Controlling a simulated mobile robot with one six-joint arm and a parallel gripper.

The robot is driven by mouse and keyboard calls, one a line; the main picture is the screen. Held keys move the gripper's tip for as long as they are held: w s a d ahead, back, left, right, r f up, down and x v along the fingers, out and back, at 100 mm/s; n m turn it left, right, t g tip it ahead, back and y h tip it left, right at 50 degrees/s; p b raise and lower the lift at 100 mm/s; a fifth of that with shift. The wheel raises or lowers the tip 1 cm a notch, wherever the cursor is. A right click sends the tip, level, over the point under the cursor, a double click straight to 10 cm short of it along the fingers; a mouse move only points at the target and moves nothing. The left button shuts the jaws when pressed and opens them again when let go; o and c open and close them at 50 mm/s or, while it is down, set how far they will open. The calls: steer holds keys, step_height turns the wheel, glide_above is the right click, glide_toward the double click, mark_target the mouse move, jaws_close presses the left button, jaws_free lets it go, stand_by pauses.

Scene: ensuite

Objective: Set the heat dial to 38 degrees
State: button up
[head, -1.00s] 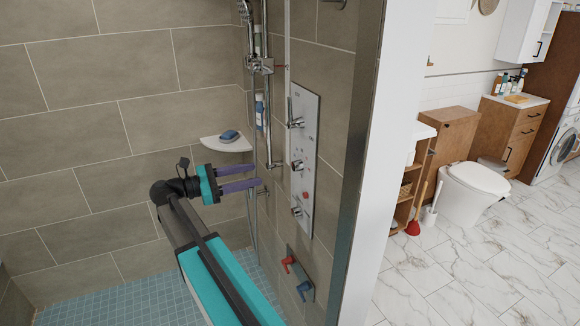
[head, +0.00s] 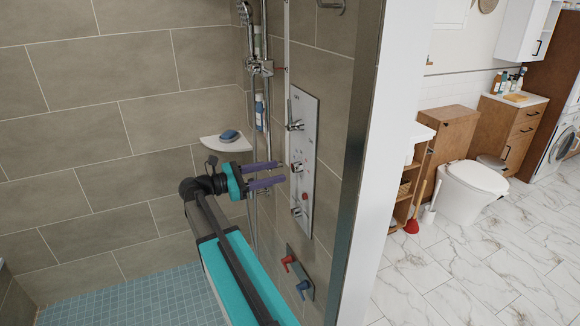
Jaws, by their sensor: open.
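A pale control panel (head: 308,130) is fixed upright on the tiled shower wall. It carries several chrome controls: an upper lever handle (head: 294,126), a middle knob (head: 297,168) and a lower knob (head: 297,211). A small red button (head: 305,196) sits between the middle and lower knobs. Which control is the heat dial, and any degree marks, are too small to tell. My gripper (head: 281,173) is open and empty, its two purple fingers pointing right at the panel near the middle knob's height. I cannot tell whether the fingertips touch the knob.
Below the panel is a plate with a red tap (head: 288,262) and a blue tap (head: 304,288). A chrome shower rail (head: 265,100) stands left of the panel. The wall edge is at right.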

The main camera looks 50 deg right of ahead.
mark_target(293, 168)
steer(key=shift+p+x, duration=0.75)
steer(key=shift+x, duration=2.4)
steer(key=c, duration=1.1)
steer(key=shift+o, duration=0.2)
